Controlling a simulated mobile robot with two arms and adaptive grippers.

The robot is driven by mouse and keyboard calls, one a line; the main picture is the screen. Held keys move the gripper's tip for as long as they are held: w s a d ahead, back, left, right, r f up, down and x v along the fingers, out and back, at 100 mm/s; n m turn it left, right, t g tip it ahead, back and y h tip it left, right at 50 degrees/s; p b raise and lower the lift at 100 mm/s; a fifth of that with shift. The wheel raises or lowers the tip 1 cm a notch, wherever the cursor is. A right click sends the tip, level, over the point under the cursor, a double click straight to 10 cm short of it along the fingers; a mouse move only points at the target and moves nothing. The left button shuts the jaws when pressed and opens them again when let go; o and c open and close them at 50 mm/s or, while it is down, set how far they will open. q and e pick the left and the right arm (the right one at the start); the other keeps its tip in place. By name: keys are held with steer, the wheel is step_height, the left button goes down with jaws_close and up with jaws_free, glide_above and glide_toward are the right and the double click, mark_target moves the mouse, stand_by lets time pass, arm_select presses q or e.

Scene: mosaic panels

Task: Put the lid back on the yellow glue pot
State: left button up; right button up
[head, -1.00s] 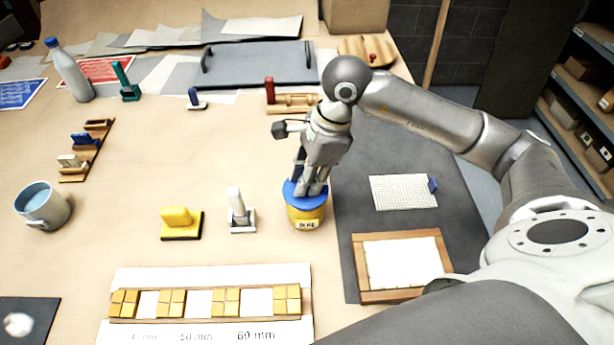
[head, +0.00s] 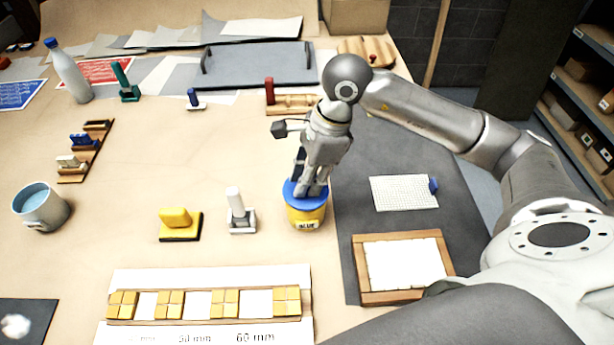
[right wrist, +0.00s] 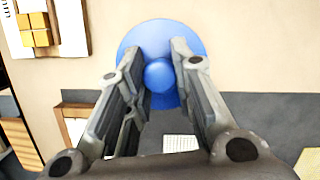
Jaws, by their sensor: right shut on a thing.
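The yellow glue pot (head: 306,214) stands upright on the table, beside the left edge of the dark mat. The blue lid (head: 291,192) lies across its top; I cannot tell whether it is fully seated. My right gripper (head: 309,188) points down from above and is shut on the lid's knob. In the right wrist view, the round blue knob (right wrist: 159,76) sits between the two fingers (right wrist: 160,68), with the lid disc (right wrist: 150,36) behind it. The pot is hidden under the lid there. My left gripper is not in view.
A white-handled stamp (head: 238,212) and a yellow-handled float (head: 180,225) stand left of the pot. A wooden frame (head: 361,275) and a white mesh sheet (head: 400,193) lie on the dark mat (head: 348,180) at right. A tile strip (head: 205,303) lies in front.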

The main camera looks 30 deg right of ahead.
steer(key=shift+f+b, duration=0.2)
steer(key=shift+b, duration=0.6)
stand_by(0.8)
stand_by(0.3)
steer(key=o, duration=0.9)
steer(key=shift+o, duration=0.2)
steer(key=o, duration=0.5)
steer(key=shift+c, duration=0.2)
steer(key=shift+r+p, duration=1.95)
steer(key=shift+r, duration=1.6)
steer(key=shift+c, duration=0.2)
